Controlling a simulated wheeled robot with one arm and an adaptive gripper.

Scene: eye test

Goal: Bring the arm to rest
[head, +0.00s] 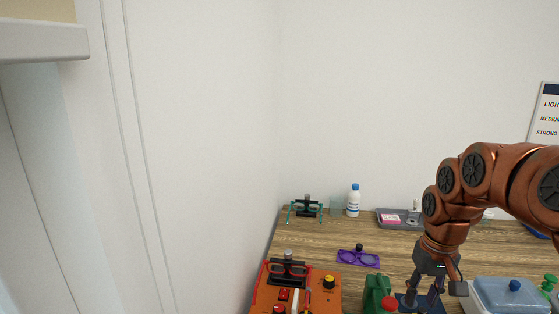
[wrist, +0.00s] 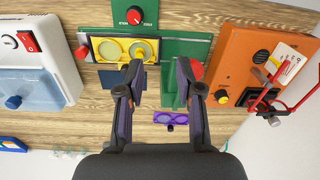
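My copper-coloured arm (head: 465,190) reaches in from the right of the head view and bends down over the wooden table. My gripper (head: 422,301) points down at the table's front part. In the wrist view my gripper (wrist: 158,72) has its two dark fingers well apart, with nothing between them. Beyond the fingertips lie a yellow tray with two round lenses (wrist: 107,50) and a green device with a red knob (wrist: 135,16). How high the fingertips are above the table is hard to tell.
An orange device (head: 322,296) with red glasses stands left of my gripper. A green block (head: 376,289) is close beside it. A blue-lidded white machine (head: 508,296) stands right. Purple frames (head: 358,258), a white bottle (head: 353,201) and a grey tray (head: 387,225) are behind.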

